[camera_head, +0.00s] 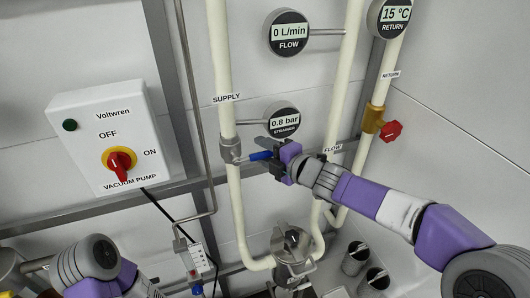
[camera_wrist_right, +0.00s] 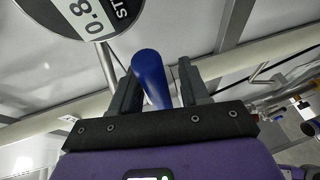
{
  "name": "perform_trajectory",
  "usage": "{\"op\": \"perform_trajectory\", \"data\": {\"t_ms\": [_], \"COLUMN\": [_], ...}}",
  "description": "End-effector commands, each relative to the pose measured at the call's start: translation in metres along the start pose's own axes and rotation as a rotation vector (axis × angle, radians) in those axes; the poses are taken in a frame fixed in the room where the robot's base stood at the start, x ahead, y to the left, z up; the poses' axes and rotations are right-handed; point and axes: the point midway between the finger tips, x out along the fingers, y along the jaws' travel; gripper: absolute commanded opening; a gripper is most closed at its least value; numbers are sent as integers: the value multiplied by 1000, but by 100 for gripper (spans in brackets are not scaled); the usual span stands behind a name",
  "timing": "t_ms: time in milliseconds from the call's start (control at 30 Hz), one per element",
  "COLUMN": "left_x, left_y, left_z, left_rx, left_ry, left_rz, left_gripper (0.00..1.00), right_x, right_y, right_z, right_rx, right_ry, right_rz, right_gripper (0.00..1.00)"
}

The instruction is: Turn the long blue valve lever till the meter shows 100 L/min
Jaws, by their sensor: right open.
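The blue valve lever (camera_head: 260,156) sticks out to the right from a grey valve (camera_head: 229,149) on the cream supply pipe. My right gripper (camera_head: 272,157) is at the lever's free end. In the right wrist view the lever (camera_wrist_right: 150,76) lies between the two open fingers of the gripper (camera_wrist_right: 158,82), with a gap to the right finger; whether the left finger touches it I cannot tell. The flow meter (camera_head: 288,33) reads 0 L/min. My left arm shows at the lower left, but its gripper is not in view.
The strainer gauge (camera_head: 283,120) reads 0.8 bar, just above my right gripper. A return pipe with a red-handled valve (camera_head: 391,131) is to the right. A vacuum pump switch box (camera_head: 104,140) is at the left. A metal strainer-like fitting (camera_head: 290,245) sits below.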

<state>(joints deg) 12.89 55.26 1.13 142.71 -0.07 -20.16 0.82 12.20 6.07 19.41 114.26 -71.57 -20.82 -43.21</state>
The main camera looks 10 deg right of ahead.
Motion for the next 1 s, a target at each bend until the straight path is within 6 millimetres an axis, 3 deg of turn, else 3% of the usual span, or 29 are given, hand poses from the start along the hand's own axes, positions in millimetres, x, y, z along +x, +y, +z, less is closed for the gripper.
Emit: {"op": "perform_trajectory", "data": {"t_ms": [200, 500, 1000], "left_x": [0, 0, 6], "left_y": [0, 0, -2], "left_z": [0, 0, 0], "left_rx": [0, 0, 0], "left_ry": [0, 0, 0], "left_rz": [0, 0, 0], "left_gripper": [43, 43, 43], "right_x": [0, 0, 7], "right_y": [0, 0, -4], "right_z": [0, 0, -6], "right_rx": [0, 0, 33], "right_ry": [0, 0, 24], "right_rz": [1, 0, 13], "right_gripper": [45, 1, 0]}}
